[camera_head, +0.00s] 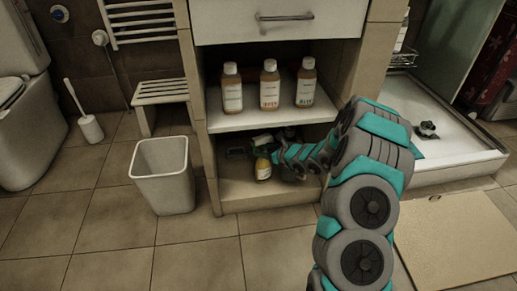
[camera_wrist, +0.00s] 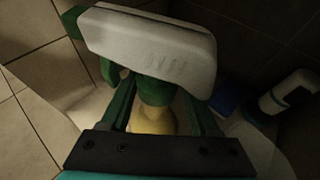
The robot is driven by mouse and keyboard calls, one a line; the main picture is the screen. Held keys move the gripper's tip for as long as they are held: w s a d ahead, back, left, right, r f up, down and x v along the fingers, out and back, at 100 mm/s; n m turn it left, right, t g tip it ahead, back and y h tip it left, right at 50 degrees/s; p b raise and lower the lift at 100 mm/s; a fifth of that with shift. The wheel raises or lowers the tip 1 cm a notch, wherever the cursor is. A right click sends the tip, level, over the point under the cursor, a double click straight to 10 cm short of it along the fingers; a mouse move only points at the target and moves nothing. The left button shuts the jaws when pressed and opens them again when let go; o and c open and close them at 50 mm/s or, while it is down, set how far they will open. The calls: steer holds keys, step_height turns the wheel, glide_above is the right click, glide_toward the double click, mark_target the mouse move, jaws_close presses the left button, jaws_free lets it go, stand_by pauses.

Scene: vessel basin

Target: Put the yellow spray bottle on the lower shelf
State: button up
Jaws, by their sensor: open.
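The yellow spray bottle (camera_head: 263,169) stands upright, as far as I can see, on the lower shelf (camera_head: 235,190) of the cabinet. Its white and green spray head also shows close up in the wrist view (camera_wrist: 155,45), with the yellow body (camera_wrist: 152,122) below. My gripper (camera_head: 272,152) reaches into the lower compartment at the bottle's upper part. Its open fingers lie on either side of the bottle in the wrist view. The bottle's base is hidden in the wrist view, and my arm covers the right part of the lower shelf.
Several things stand close by: three labelled bottles (camera_head: 269,86) on the upper shelf (camera_head: 225,122), a white bin (camera_head: 162,178) left of the cabinet, and a stool (camera_head: 160,92) behind it. A dark item (camera_head: 236,153) lies at the lower shelf's back left. The shelf's front left is clear.

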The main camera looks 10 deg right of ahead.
steer(key=p+v, duration=0.1)
steer(key=v, duration=1)
steer(key=s+a+r+n+g+y, duration=0.2)
steer(key=s+a+r+n, duration=0.15)
steer(key=a+r, duration=0.2)
steer(key=s+a+r+n+g+y, duration=0.1)
steer(key=s+a+r+n+y, duration=0.1)
steer(key=a+r+n, duration=0.4)
steer(key=s+a+r+n+g, duration=0.3)
steer(key=s+a+n, duration=0.15)
steer(key=s, duration=0.25)
steer(key=s+a+r+n+g, duration=0.2)
steer(key=s+a+n+g, duration=0.1)
steer(key=s+a, duration=0.3)
steer(key=s+d+n+g+h, duration=0.2)
steer(key=s+n, duration=0.1)
steer(key=s, duration=0.5)
steer(key=s+d+n+g+h, duration=0.1)
steer(key=s+n+g+h, duration=0.2)
steer(key=s, duration=0.4)
steer(key=s+d+r+n+t+h, duration=0.1)
steer(key=s+d+n+h, duration=0.4)
steer(key=s+d, duration=0.7)
steer(key=shift+s+d+n+h, duration=0.25)
steer(key=shift+d+n+h, duration=0.05)
steer(key=shift+d+h, duration=0.85)
